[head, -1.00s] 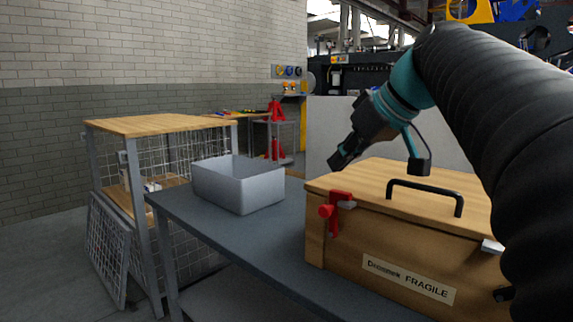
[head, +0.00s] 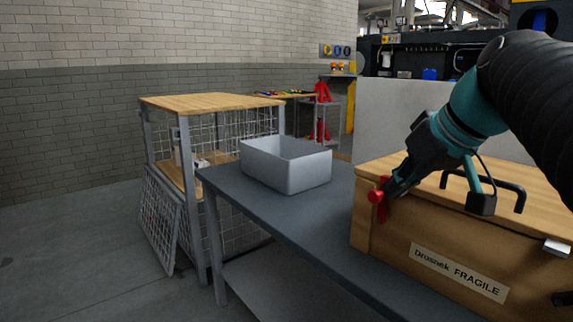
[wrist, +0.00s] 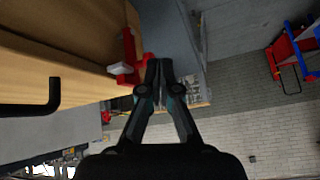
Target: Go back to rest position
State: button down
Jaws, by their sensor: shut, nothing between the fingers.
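My gripper (head: 391,192) is shut and empty, its fingers together and pointing down to the left. In the head view it overlaps the red latch (head: 377,197) at the left front corner of the wooden box (head: 400,243). In the wrist view the closed fingertips (wrist: 159,68) are just right of the red latch (wrist: 129,62); I cannot tell whether they touch. The box lid is down, with a black handle (head: 519,200) on top and a FRAGILE label on its front.
The box stands on a dark grey table (head: 300,222). An open grey bin (head: 290,172) sits on the table to the left. A mesh cage with a wooden top (head: 210,103) stands farther left. Open floor (head: 85,250) lies at the far left.

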jog(key=s+a+f+m+h, duration=0.1)
jog(key=s+f, duration=0.3)
jog(key=f, duration=0.4)
jog(key=s+a+f+m+h+p, duration=0.1)
jog(key=s+f, duration=0.3)
jog(key=f, duration=0.3)
jog(key=s+a+f+g+h, duration=0.1)
jog(key=s+f, duration=0.3)
jog(key=f, duration=0.4)
jog(key=shift+s+a+f+m, duration=0.25)
jog(key=shift+s+f+m, duration=0.05)
jog(key=shift+m, duration=0.1)
